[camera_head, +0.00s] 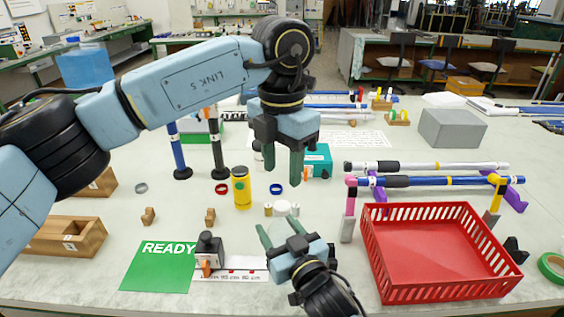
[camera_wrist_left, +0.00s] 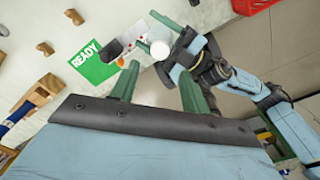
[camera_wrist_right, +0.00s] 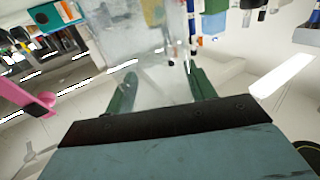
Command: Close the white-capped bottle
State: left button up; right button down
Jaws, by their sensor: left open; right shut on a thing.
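The white-capped bottle shows as a white round top (camera_head: 282,208) at the front middle of the table. In the left wrist view its white cap (camera_wrist_left: 160,50) is seen from above. In the right wrist view a clear, see-through body (camera_wrist_right: 150,60) stands between the fingers. My right gripper (camera_head: 280,229) is shut on the bottle from the front. My left gripper (camera_head: 283,173) is open and empty, pointing down above the bottle, apart from the cap. I cannot tell whether the cap is tight, and the bottle's lower part is hidden.
A yellow black-lidded jar (camera_head: 241,188) stands left of the bottle. A green READY card (camera_head: 158,267) and a black-topped clamp (camera_head: 208,255) lie at front left. A red basket (camera_head: 435,285) is on the right, with rods on supports (camera_head: 440,182) behind it.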

aim_at(282, 205)
pick_arm(q)
jog(key=shift+f, duration=4.05)
grip_shut()
jog(key=shift+o, duration=0.7)
grip_release()
notch_tip(282, 205, up, 12)
